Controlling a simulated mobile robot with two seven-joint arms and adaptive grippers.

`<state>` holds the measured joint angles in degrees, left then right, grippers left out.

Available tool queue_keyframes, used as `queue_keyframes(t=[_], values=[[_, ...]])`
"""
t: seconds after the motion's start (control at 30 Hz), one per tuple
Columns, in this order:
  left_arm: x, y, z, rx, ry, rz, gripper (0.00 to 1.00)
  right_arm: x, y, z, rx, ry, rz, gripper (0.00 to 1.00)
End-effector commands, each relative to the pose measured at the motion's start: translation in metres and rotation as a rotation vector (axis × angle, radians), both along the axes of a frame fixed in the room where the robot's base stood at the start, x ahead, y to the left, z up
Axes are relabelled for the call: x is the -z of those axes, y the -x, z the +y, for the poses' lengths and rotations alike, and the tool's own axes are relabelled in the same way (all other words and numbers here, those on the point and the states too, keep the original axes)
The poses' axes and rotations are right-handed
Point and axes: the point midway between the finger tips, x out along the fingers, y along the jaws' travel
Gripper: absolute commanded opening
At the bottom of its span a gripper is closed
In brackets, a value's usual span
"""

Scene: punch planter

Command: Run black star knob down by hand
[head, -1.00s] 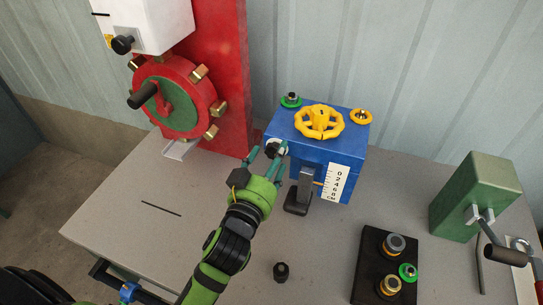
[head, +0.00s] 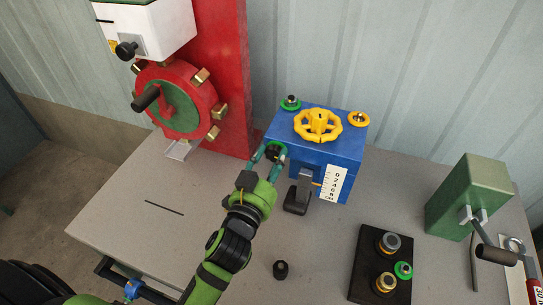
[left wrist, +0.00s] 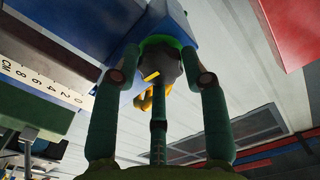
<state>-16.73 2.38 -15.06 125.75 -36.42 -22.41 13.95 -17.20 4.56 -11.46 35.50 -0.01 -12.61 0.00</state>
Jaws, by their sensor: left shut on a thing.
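The black star knob (head: 275,150) sits at the front left corner of the blue box (head: 318,150). My left gripper (head: 269,155) reaches up to it, with its teal fingers on either side of the knob and shut on it. In the left wrist view the dark knob (left wrist: 165,66) shows between the fingertips, with a green edge above it and the blue box behind. My right gripper is not in view.
A yellow handwheel (head: 318,124) tops the blue box, and a number scale (head: 334,184) is on its front. A loose black part (head: 281,270) stands on the table (head: 150,230). A black tray (head: 365,270) holds several fittings. A red press wheel (head: 176,97) stands left.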

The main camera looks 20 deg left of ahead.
Motion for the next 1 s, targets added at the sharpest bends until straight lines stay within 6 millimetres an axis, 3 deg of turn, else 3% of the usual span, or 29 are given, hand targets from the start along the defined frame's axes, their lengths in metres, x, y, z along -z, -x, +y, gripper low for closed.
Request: queue_keyframes(t=[0.17,0.2,0.23,0.67,0.77,1.0], values=[[0.005,0.0,0.001,-0.003,-0.001,0.01,0.12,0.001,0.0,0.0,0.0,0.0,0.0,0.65],[0.005,0.0,0.001,-0.004,-0.001,0.011,0.56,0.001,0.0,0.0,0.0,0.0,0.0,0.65],[0.005,0.0,0.001,-0.004,-0.001,0.011,0.68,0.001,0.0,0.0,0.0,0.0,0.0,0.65],[0.003,0.004,0.001,-0.002,0.003,0.005,0.68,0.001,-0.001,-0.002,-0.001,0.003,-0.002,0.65],[0.003,0.014,0.001,-0.001,0.004,0.007,0.68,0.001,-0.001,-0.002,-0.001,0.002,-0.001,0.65],[0.004,0.059,0.003,-0.003,0.005,0.011,0.68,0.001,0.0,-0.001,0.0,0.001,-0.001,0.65]])
